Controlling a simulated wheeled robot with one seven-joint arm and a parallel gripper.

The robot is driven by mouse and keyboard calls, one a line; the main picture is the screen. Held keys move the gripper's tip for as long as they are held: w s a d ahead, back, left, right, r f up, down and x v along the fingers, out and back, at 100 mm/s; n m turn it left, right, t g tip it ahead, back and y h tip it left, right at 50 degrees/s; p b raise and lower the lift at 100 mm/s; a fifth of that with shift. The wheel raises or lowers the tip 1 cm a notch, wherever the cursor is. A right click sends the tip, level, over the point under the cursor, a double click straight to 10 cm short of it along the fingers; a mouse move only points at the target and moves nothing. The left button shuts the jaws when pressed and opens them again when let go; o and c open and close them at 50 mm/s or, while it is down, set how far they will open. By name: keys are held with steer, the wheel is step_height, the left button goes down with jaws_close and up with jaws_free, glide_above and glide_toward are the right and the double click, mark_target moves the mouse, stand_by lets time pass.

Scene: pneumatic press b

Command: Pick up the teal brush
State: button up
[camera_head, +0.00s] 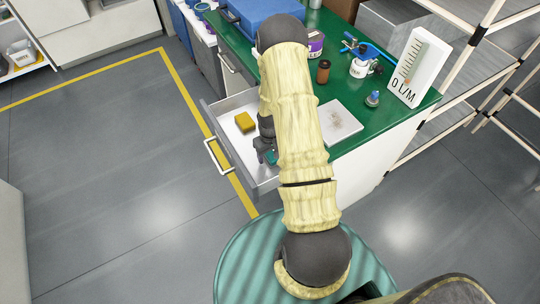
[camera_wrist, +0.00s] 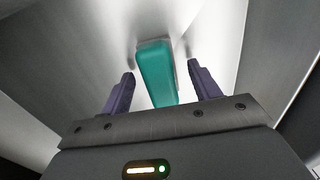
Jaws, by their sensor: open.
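The teal brush (camera_wrist: 156,72) lies in an open white drawer, seen between my fingers in the wrist view. In the head view a small bit of teal (camera_head: 270,157) shows at my gripper, and my arm hides the rest. My gripper (camera_wrist: 160,88) is open, with one dark finger on each side of the brush. A gap shows between each finger and the brush. In the head view my gripper (camera_head: 264,143) reaches down into the drawer (camera_head: 225,108).
A yellow block (camera_head: 245,122) lies in the drawer, left of my gripper. The drawer walls stand close around it. The green worktop (camera_head: 395,112) above holds a brown jar (camera_head: 323,71), a grey plate (camera_head: 338,122) and a flow gauge (camera_head: 419,67). The floor at left is clear.

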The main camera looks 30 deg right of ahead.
mark_target(270, 153)
stand_by(0.5)
steer(key=c, duration=1.2)
steer(key=shift+o, duration=0.2)
step_height(270, 153, up, 10)
steer(key=shift+b, duration=0.35)
steer(key=o, duration=0.5)
steer(key=c, duration=0.3)
